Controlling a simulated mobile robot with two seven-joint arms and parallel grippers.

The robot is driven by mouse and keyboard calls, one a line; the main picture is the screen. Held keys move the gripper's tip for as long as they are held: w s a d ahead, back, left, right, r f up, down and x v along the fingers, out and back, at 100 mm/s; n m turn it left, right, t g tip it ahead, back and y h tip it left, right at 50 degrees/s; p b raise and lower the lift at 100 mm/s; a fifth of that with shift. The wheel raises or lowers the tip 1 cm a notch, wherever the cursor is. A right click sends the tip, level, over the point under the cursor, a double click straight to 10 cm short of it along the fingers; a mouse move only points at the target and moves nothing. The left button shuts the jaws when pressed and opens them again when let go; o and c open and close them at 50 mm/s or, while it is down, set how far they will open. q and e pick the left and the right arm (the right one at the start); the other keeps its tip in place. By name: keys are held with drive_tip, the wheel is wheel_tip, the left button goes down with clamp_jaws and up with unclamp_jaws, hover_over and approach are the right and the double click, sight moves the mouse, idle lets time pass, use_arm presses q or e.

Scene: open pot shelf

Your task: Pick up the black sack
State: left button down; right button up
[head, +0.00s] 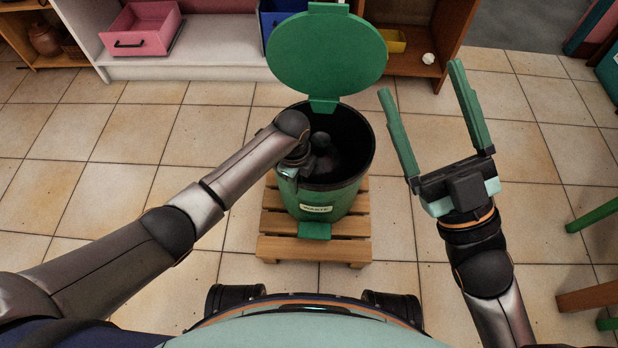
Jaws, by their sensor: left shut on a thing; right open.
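A black sack (345,160) appears as a dark shape inside the bin, hard to tell from the dark inner wall. My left gripper (312,165) reaches down into the bin from the left. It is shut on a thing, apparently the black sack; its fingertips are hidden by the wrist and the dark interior. My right gripper (420,125) is open and empty, to the right of the bin, with its fingers pointing up and away.
The bin stands on a wooden pallet (281,246). A shelf unit at the back holds a pink drawer box (142,28) and a yellow box (393,40). Green and wooden legs (592,216) stand at the right edge. Tiled floor is clear left and right of the bin.

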drive_tip(key=w+a+f+m+g+h, duration=0.3)
drive_tip(key=w+f, duration=0.4)
drive_tip(key=w, duration=0.2)
drive_tip(key=w+a+f+m+g+h, duration=0.2)
drive_tip(key=w+f+g+h, duration=0.1)
drive_tip(key=w+f, duration=0.55)
drive_tip(key=m+g+h, duration=0.1)
drive_tip(key=g+h, duration=0.1)
drive_tip(key=g, duration=0.4)
hover_over(320, 140)
drive_tip(key=s+d, duration=0.1)
drive_tip(key=d, duration=0.1)
wheel_tip(320, 140, down, 9)
drive_tip(key=shift+w+a+f+g+h, duration=0.1)
drive_tip(key=shift+a+f+g+h, duration=0.45)
drive_tip(key=shift+f, duration=2.2)
drive_tip(key=shift+w+a+f+g+h, duration=0.15)
drive_tip(key=shift+f+g+h, duration=0.8)
drive_tip(key=shift+f, duration=1.75)
drive_tip(key=shift+w+a+f+g+h, duration=0.1)
drive_tip(key=shift+a+f+g+h, duration=0.15)
drive_tip(key=shift+f+g, duration=1.75)
drive_tip(key=shift+f+t, duration=0.75)
drive_tip(key=shift+t, duration=0.05)
clamp_jaws()
drive_tip(key=shift+w+r, duration=0.1)
drive_tip(key=shift+r, duration=0.15)
